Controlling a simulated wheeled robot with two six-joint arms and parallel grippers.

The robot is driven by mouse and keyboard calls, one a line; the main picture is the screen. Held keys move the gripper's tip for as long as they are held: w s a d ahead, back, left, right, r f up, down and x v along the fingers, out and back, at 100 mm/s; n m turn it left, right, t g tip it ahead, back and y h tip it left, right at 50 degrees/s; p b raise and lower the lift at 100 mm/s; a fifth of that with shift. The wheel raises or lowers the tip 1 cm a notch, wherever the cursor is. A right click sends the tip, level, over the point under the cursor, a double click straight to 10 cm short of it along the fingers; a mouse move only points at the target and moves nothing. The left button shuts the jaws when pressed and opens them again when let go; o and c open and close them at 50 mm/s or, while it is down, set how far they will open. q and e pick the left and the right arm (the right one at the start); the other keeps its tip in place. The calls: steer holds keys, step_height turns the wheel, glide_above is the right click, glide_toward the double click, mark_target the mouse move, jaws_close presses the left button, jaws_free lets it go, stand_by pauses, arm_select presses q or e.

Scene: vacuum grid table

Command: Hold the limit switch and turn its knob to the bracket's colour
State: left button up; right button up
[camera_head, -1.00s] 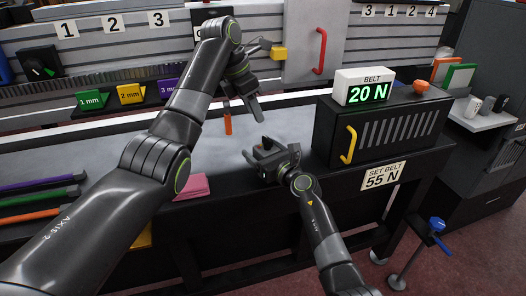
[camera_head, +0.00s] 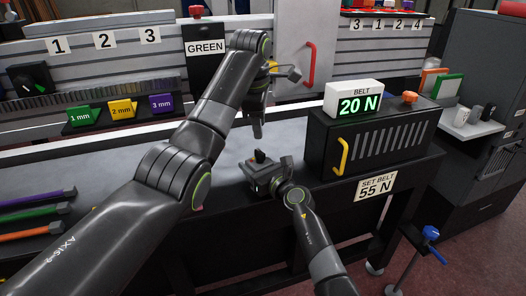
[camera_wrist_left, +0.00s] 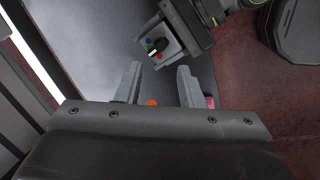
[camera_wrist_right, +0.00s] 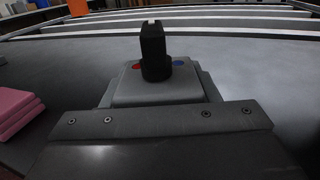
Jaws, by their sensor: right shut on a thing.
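The limit switch (camera_head: 258,181) is a dark grey box with a black knob (camera_head: 260,156) on top, held upright just above the table edge. My right gripper (camera_head: 272,176) is shut on it. In the right wrist view the knob (camera_wrist_right: 154,50) stands between a red mark (camera_wrist_right: 136,67) and a blue mark (camera_wrist_right: 179,63). My left gripper (camera_head: 257,130) is open and empty above the knob, fingers apart (camera_wrist_left: 160,76). A yellow piece (camera_head: 272,66), perhaps the bracket, is partly hidden behind my left arm.
A belt unit (camera_head: 372,138) with a yellow handle stands right of the switch. A sign reading GREEN (camera_head: 205,48) is on the back panel. A pink pad (camera_wrist_right: 18,112) lies on the table. Coloured bars (camera_head: 38,209) lie at left.

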mark_target(262, 153)
arm_select(q)
steer(key=s+d+r+m+t+y, duration=0.15)
steer(key=d+m+y, duration=0.25)
steer(key=m, duration=0.5)
steer(key=x, duration=1.1)
steer(key=shift+s+d+f, duration=0.1)
steer(key=shift+s+f, duration=0.15)
steer(key=shift+f, duration=0.15)
steer(key=shift+h, duration=0.3)
jaws_close()
